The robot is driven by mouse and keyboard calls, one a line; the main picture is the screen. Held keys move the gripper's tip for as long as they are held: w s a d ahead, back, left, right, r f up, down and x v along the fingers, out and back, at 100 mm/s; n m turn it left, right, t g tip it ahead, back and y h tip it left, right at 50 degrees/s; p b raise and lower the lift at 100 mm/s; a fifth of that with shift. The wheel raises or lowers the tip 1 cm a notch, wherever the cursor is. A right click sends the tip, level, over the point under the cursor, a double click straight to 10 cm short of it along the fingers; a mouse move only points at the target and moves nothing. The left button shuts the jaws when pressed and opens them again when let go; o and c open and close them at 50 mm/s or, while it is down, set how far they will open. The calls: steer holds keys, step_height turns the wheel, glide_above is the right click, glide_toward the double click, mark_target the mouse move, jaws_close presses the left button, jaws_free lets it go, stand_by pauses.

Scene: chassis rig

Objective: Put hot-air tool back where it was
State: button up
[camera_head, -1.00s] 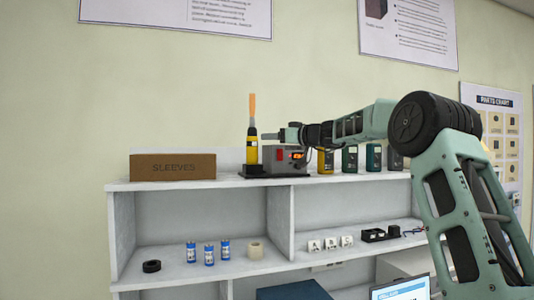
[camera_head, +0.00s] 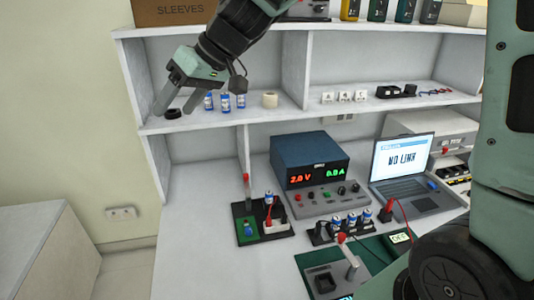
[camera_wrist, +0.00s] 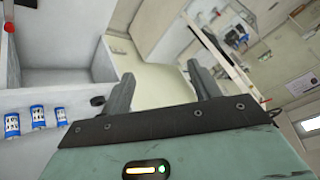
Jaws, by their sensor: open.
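The hot-air tool is not visible in either current view; the upper part of the top shelf is cut off in the head view. The lower edge of the grey station box (camera_head: 306,10) shows at the top of that view. My gripper (camera_head: 178,108) is open and empty, pointing down in front of the left part of the middle shelf, near the black ring (camera_head: 173,113). In the wrist view my gripper (camera_wrist: 160,82) has its two fingers spread with nothing between them.
Blue cells (camera_head: 225,102) and a tape roll (camera_head: 270,99) stand on the middle shelf. Below are a blue power supply (camera_head: 312,160), a laptop (camera_head: 402,165) and small fixtures on the bench (camera_head: 190,240). A cardboard sleeves box (camera_head: 172,12) sits above.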

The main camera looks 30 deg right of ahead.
steer(key=s+a+f+n+g+h, duration=0.1)
steer(key=s+f, duration=0.3)
steer(key=s, duration=0.4)
steer(key=s+a+f+g+h, duration=0.2)
steer(key=s+f, duration=0.2)
steer(key=s, duration=0.3)
steer(key=s+d+f+h, duration=0.1)
steer(key=s+d+f, duration=0.1)
steer(key=s, duration=0.5)
steer(key=s+d+f+h, duration=0.2)
steer(key=s+d+f, duration=0.1)
steer(key=s, duration=0.3)
steer(key=shift+s+d+f+n+g, duration=0.3)
steer(key=shift+s+f+n+g, duration=0.1)
steer(key=shift+f, duration=0.05)
steer(key=shift+f, duration=0.1)
steer(key=shift+f+b, duration=0.45)
steer(key=shift+b, duration=0.1)
